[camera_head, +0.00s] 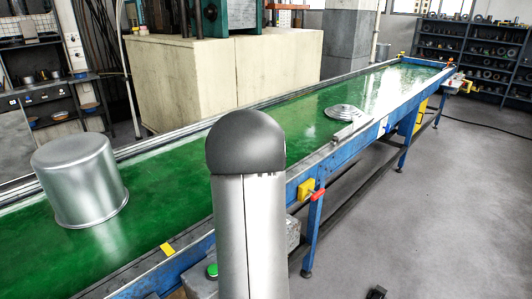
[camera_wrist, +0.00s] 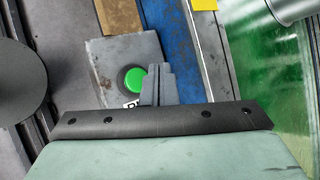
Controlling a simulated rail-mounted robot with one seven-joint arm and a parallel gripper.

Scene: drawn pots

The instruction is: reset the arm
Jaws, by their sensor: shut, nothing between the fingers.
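My gripper (camera_wrist: 158,80) shows in the wrist view with its grey fingers shut together and nothing between them. Its fingertips lie in the picture just right of a round green button (camera_wrist: 136,79) on a grey box (camera_wrist: 122,48). I cannot tell whether they touch the box. In the head view my own arm stands upright in the middle and my gripper does not show. The green button (camera_head: 212,271) also shows there, left of my arm at the conveyor's near edge.
An upside-down silver pot (camera_head: 78,180) stands on the green conveyor belt (camera_head: 165,185) at left. A silver lid (camera_head: 343,111) lies farther along it. The grey floor (camera_head: 440,220) at right is mostly clear.

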